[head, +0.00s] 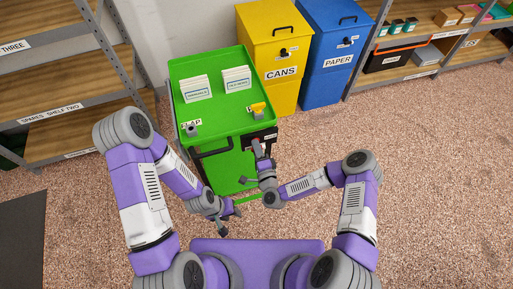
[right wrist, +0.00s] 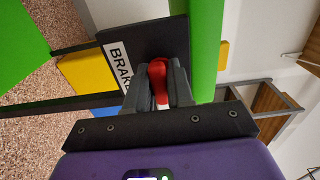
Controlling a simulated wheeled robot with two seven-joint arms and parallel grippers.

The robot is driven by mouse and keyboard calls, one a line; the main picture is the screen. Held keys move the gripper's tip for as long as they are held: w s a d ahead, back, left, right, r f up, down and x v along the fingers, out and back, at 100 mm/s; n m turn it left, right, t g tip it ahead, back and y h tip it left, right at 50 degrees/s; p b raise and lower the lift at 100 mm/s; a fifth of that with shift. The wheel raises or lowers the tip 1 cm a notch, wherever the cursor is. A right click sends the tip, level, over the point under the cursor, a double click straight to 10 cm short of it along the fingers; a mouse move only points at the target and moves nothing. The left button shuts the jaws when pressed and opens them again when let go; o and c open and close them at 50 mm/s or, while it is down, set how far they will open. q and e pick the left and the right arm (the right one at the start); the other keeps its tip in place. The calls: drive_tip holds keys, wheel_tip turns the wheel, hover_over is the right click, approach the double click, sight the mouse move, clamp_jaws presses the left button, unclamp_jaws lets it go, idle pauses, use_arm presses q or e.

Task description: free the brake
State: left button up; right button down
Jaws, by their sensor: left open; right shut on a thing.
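The green cart (head: 222,128) stands in front of me with a black plate on its near right side. In the right wrist view that plate bears a white label reading BRAKE (right wrist: 119,66), partly covered by a finger. A red brake lever (right wrist: 159,78) stands out beside the label. My right gripper (right wrist: 160,92) is shut on the red lever, one dark finger on each side of it. In the head view my right gripper (head: 260,151) is at the cart's near right corner. My left gripper (head: 230,221) is open and empty, low in front of the cart.
A black handle (head: 211,149) runs along the cart's near side. The cart top carries two white card stacks, a FLAP label and a yellow part (head: 258,108). Yellow CANS (head: 272,50) and blue PAPER (head: 328,45) bins stand behind. Shelves flank both sides; the floor at right is clear.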

drive_tip(key=c, duration=1.1)
unclamp_jaws()
drive_tip(key=p+v, duration=0.1)
drive_tip(key=v, duration=0.6)
drive_tip(key=shift+s+d+p, duration=0.1)
drive_tip(key=shift+s+p, duration=0.15)
drive_tip(key=shift+p, duration=0.05)
